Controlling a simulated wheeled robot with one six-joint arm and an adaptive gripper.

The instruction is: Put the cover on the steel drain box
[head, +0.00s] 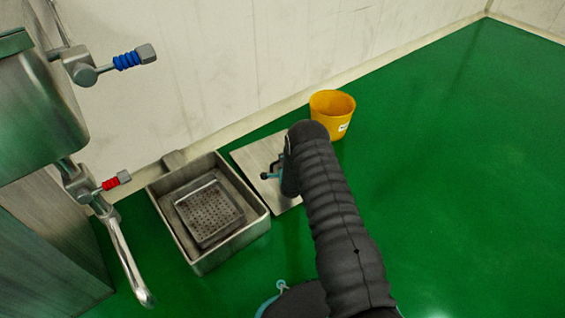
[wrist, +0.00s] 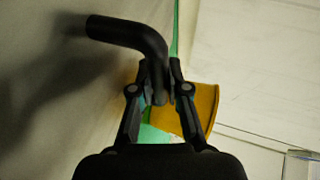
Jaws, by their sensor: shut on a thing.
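The steel drain box (head: 258,228) is open-topped on the green floor, with a perforated basket (head: 209,212) inside. The cover (head: 252,158) is a flat grey plate just right of the box in the head view. Its grey face fills the left of the wrist view (wrist: 40,110). My gripper (wrist: 168,80) is shut on the cover's black bent handle (wrist: 130,29). In the head view my arm hides most of the gripper and the cover's right part. I cannot tell whether the cover touches the floor.
A yellow bucket (head: 331,112) stands behind the cover near the wall and also shows in the wrist view (wrist: 205,103). At left, the steel machine (head: 40,110) has valves with blue and red handles and a bent pipe (head: 127,262). The floor at right is clear.

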